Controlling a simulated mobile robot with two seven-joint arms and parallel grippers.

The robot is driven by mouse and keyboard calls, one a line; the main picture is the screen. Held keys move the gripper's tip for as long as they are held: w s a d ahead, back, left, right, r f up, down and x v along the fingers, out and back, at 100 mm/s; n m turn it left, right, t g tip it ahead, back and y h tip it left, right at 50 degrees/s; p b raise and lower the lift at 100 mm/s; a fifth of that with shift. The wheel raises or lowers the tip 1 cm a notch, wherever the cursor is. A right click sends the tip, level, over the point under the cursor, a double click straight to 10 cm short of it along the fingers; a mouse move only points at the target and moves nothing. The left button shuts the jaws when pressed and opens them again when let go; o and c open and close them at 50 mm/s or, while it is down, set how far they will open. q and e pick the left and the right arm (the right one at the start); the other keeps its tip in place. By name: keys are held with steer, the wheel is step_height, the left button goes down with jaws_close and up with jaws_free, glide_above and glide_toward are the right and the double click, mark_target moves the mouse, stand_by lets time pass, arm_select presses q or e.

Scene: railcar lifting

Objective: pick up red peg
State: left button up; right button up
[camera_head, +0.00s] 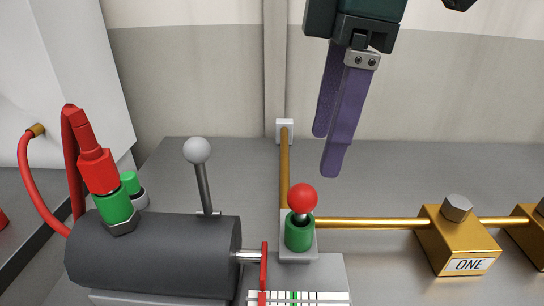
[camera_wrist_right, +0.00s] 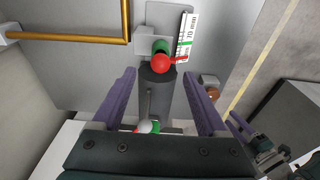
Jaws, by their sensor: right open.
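The red peg shows a round red head (camera_head: 302,197) on a short metal stem. It stands slightly tilted in a green socket (camera_head: 299,232) on a grey block. In the right wrist view its red head (camera_wrist_right: 161,63) lies just past the fingertips, with the green socket behind it. My right gripper (camera_head: 327,154) is open and empty, its purple fingers pointing down above and a little behind the peg, apart from it. In the right wrist view its fingers (camera_wrist_right: 159,75) are spread wide. My left gripper (camera_wrist_right: 265,145) shows small at the lower right there; its jaw state is unclear.
A dark grey cylinder (camera_head: 150,258) with a white-knobbed lever (camera_head: 198,151) stands left of the peg. A red hose fitting (camera_head: 98,171) rises at its left. Brass pipes (camera_head: 370,223) run back and right to a brass block marked ONE (camera_head: 462,245). A striped scale (camera_head: 300,298) lies in front.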

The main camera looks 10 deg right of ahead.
mark_target(307, 187)
steer(key=f, duration=0.2)
steer(key=a+f, duration=0.1)
steer(key=shift+s+f, duration=0.2)
steer(key=shift+f, duration=0.15)
steer(key=shift+w+a+f+p, duration=0.1)
steer(key=shift+a+f, duration=0.05)
steer(key=shift+f, duration=0.75)
steer(key=shift+w+a+f+p, duration=0.1)
steer(key=shift+w+f+p, duration=0.05)
steer(key=shift+f, duration=0.8)
steer(key=shift+w+a+f+p, duration=0.1)
steer(key=shift+a+f, duration=0.05)
steer(key=shift+f, duration=0.75)
jaws_close()
